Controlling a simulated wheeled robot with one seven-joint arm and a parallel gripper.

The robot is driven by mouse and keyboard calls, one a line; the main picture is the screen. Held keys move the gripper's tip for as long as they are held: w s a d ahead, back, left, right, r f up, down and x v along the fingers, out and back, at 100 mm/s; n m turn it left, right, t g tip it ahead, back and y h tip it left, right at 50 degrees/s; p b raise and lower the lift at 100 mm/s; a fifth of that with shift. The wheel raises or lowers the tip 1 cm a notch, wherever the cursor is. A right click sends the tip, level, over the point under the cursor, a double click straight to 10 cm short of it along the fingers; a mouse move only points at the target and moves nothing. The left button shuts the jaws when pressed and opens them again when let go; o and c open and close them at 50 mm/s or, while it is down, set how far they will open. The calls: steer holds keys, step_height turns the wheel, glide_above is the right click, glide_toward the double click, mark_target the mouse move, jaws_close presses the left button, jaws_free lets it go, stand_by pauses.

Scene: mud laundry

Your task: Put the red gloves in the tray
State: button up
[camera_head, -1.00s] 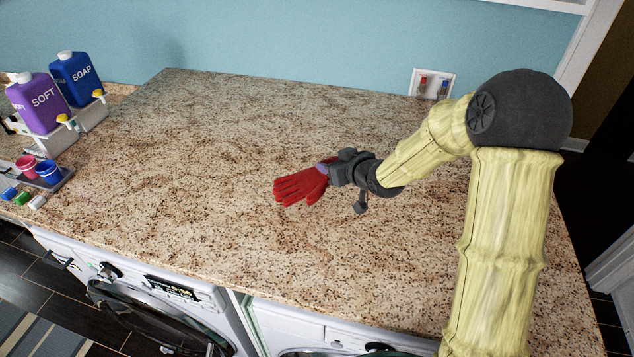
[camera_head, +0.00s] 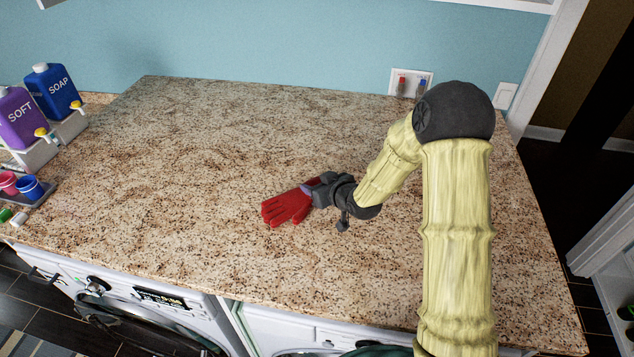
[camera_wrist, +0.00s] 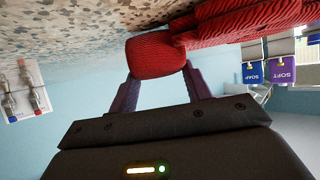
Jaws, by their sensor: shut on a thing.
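The red gloves (camera_head: 285,207) are at my gripper's end above the granite counter, fingers pointing left and down in the head view. My gripper (camera_head: 312,191) is shut on their cuff end. In the wrist view the red ribbed cuff (camera_wrist: 156,55) lies between the two purple fingers of my gripper (camera_wrist: 161,82). I cannot tell how far the gloves are from the counter. No tray for gloves is clearly in view; a grey tray with cups (camera_head: 38,196) shows at the left edge.
The granite counter (camera_head: 180,150) is mostly clear. At its left stand a blue SOAP bottle (camera_head: 52,92) and a purple SOFT bottle (camera_head: 18,120). Washers (camera_head: 150,300) are below the front edge. A wall box with taps (camera_head: 411,83) is at the back. A doorway opens at the right.

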steer(key=shift+f, duration=0.15)
steer(key=o, duration=1)
steer(key=shift+c, duration=0.2)
steer(key=shift+r, duration=0.2)
steer(key=shift+s+d+r+b, duration=0.1)
steer(key=shift+s+d+b, duration=0.1)
steer(key=shift+d+b, duration=0.1)
steer(key=b+v, duration=0.2)
steer(key=v, duration=0.9)
steer(key=shift+s+b, duration=0.2)
steer(key=shift+b, duration=0.1)
steer(key=shift+r, duration=0.1)
